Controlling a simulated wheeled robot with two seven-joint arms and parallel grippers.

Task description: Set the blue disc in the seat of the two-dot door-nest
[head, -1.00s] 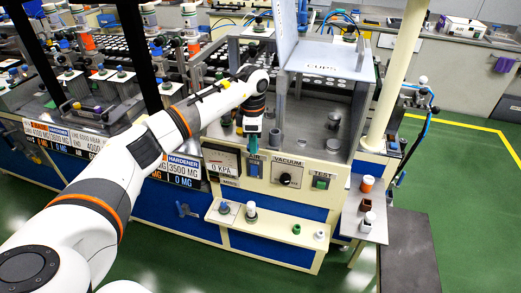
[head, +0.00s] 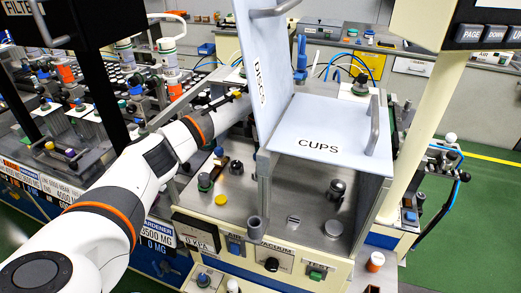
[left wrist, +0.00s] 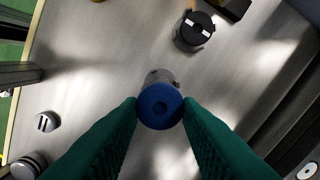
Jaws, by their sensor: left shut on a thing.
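My left gripper (left wrist: 160,108) is shut on the blue disc (left wrist: 160,105), a round piece with a darker centre hole, held flat between the green fingertips in the left wrist view. A pale grey round piece (left wrist: 159,75) shows partly from behind the disc; whether they touch, I cannot tell. A black round fixture (left wrist: 194,31) with two white marks stands farther up. I cannot tell which piece is the two-dot door-nest. In the head view the left arm runs behind the upright door panel, which hides its gripper and the disc. My right gripper is not in view.
The upright door panel (head: 258,70) and the flat panel marked CUPS (head: 320,146) stand over the steel deck. On the deck are a dark cylinder (head: 338,188), a small slotted silver piece (head: 293,221) and a grey tube (head: 256,229). Bare deck lies between them.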

